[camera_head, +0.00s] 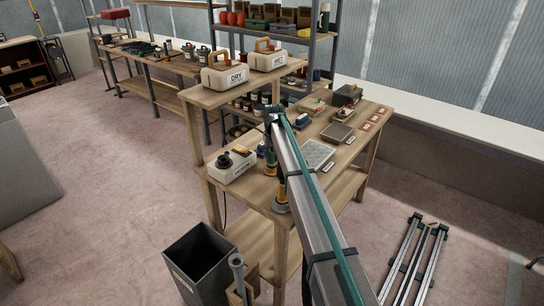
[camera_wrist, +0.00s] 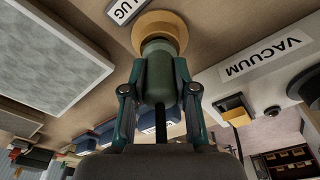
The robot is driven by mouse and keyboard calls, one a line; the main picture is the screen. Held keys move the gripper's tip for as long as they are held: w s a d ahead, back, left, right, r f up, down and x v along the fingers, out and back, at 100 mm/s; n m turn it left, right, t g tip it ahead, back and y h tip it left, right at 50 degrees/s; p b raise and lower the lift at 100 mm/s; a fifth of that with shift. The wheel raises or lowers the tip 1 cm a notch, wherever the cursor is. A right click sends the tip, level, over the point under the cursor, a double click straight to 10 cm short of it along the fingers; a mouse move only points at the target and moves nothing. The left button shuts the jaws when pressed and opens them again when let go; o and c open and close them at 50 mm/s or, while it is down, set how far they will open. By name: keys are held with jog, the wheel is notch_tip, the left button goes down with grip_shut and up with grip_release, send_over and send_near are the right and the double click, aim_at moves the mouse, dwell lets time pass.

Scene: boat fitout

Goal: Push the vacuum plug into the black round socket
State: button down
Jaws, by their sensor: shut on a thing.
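In the wrist view my gripper (camera_wrist: 160,92) is shut on the vacuum plug (camera_wrist: 159,72), a grey-green cylinder. The plug's far end meets a tan round ring (camera_wrist: 160,30) on the tabletop, beside a label whose visible letters read "UG". I cannot tell whether the plug is seated in the ring or just above it. The white vacuum box (camera_wrist: 265,60) is to the right in the wrist view, with the black round socket (camera_wrist: 309,84) partly cut off at the edge. In the head view the box (camera_head: 236,173) and socket (camera_head: 224,160) are left of my arm, which hides much of the grasp.
The wooden bench (camera_head: 263,192) also holds a pale grey panel (camera_head: 318,153) and small items farther back. A yellow part (camera_head: 241,151) sits on the vacuum box close to the socket. White DRY (camera_head: 225,78) and WET (camera_head: 268,62) boxes stand on the raised shelf behind.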

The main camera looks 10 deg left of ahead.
jog(key=shift+f, duration=0.1)
jog(key=c, duration=0.8)
grip_release()
